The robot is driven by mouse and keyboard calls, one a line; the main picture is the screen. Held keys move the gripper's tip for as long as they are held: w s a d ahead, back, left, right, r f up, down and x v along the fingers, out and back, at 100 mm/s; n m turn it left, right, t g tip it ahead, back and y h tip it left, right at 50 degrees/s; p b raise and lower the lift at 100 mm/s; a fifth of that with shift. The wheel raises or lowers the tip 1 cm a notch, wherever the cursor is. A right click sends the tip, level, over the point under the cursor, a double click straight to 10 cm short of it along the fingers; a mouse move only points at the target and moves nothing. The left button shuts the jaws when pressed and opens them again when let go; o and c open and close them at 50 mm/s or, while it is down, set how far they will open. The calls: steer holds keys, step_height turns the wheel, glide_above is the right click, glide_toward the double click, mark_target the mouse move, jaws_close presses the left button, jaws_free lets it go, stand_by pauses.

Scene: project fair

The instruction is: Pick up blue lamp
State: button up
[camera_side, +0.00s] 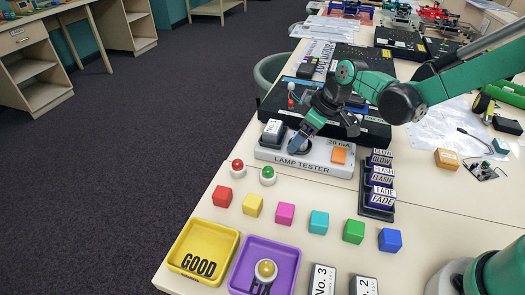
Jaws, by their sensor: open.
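The white lamp tester (318,166) lies on the table, marked LAMP TESTER, with a round socket area on its left part. My gripper (297,145) points down at this area, its tips low over the tester. The jaws are open. A blue-grey shape shows at the tips; I cannot tell whether it is only a finger or includes the blue lamp. No blue lamp shows clearly; the gripper hides part of the socket. A red lamp (238,166) and a green lamp (268,174) stand apart, front left of the tester.
Several coloured cubes, including a blue cube (390,240), stand in a row in front. A yellow GOOD tray (178,262) and a purple tray (291,258) holding a yellow-topped lamp (265,269) are nearer. A dark label rack (377,212) stands right of the tester; black boards lie behind.

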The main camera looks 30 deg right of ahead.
jaws_close()
steer(key=shift+r, duration=0.15)
